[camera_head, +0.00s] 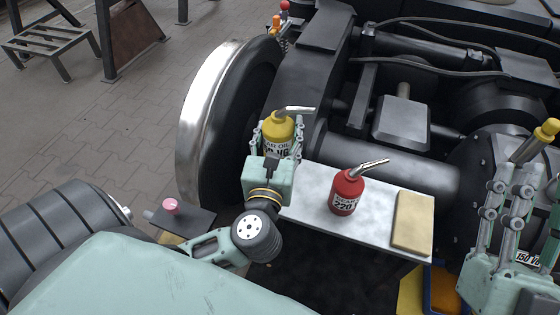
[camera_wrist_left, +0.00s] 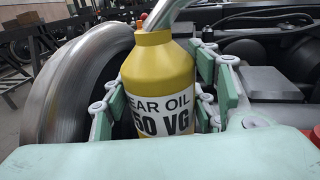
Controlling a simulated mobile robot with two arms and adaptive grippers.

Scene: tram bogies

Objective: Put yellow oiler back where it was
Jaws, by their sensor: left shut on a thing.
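The yellow oiler (camera_head: 278,130), with a grey spout and a gear oil label, is upright between the fingers of my left gripper (camera_head: 277,141). The fingers are shut on its two sides. In the left wrist view the yellow oiler (camera_wrist_left: 160,70) fills the middle, its label facing the camera. Its base is hidden by the gripper, so I cannot tell whether it touches anything. It is by the left end of a pale metal shelf (camera_head: 375,215). My right gripper (camera_head: 522,180) is at the right edge, partly cut off, and its jaw opening is unclear.
A red oiler (camera_head: 347,192) stands on the shelf, with a tan block (camera_head: 413,221) to its right. A large wheel (camera_head: 205,125) is left of my left gripper. A yellow-tipped cylinder (camera_head: 530,145) shows behind my right gripper. Bare shelf lies between the two oilers.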

